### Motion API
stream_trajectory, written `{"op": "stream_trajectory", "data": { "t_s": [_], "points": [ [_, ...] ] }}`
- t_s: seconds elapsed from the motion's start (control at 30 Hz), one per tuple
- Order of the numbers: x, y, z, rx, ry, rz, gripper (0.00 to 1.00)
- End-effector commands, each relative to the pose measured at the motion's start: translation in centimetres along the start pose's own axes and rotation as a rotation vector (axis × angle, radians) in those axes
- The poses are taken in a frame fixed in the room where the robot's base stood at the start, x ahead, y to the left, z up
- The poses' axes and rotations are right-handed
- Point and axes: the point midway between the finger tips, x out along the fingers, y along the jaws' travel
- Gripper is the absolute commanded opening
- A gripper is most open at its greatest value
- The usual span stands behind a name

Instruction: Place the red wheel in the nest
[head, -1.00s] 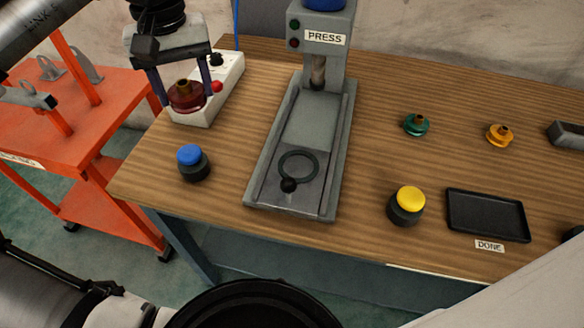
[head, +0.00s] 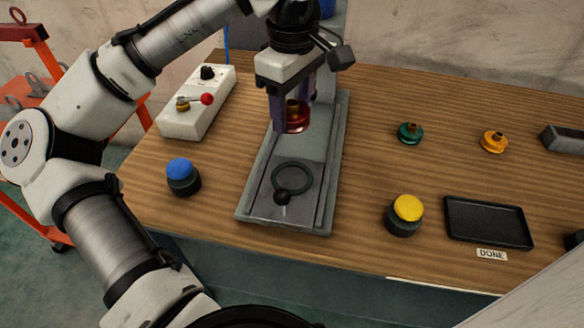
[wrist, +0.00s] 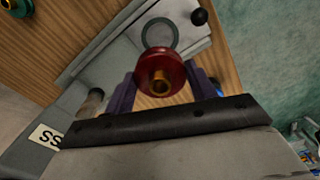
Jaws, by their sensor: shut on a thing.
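The red wheel (head: 297,118) has a brass hub and is held between the fingers of my gripper (head: 292,112). It hangs above the grey press bed, behind the ring. In the wrist view the red wheel (wrist: 160,76) sits between the two purple fingers of my gripper (wrist: 160,88). The nest appears to be the dark ring (head: 293,178) on the sliding plate of the press (head: 243,205), with a black knob in front. The ring also shows in the wrist view (wrist: 148,24), partly covered by the wheel. The ring looks empty.
A white control box (head: 205,118) with a red knob stands left of the press. A blue button (head: 181,176) and a yellow button (head: 405,214) flank it. A green wheel (head: 410,133), an orange wheel (head: 494,142) and a black tray (head: 489,242) are at right.

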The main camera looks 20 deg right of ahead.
Motion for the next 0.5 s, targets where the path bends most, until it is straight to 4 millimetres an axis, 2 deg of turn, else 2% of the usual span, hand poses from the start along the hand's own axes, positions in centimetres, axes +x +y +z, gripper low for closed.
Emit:
{"op": "stream_trajectory", "data": {
  "t_s": [0.1,0.3,0.5],
  "points": [
    [3.0,-0.1,0.0,0.000,-0.001,0.000,0.14],
    [7.8,-0.1,0.0,0.000,-0.001,0.000,0.14],
    [10.3,0.0,-0.1,0.000,0.001,0.003,0.14]
  ]
}}
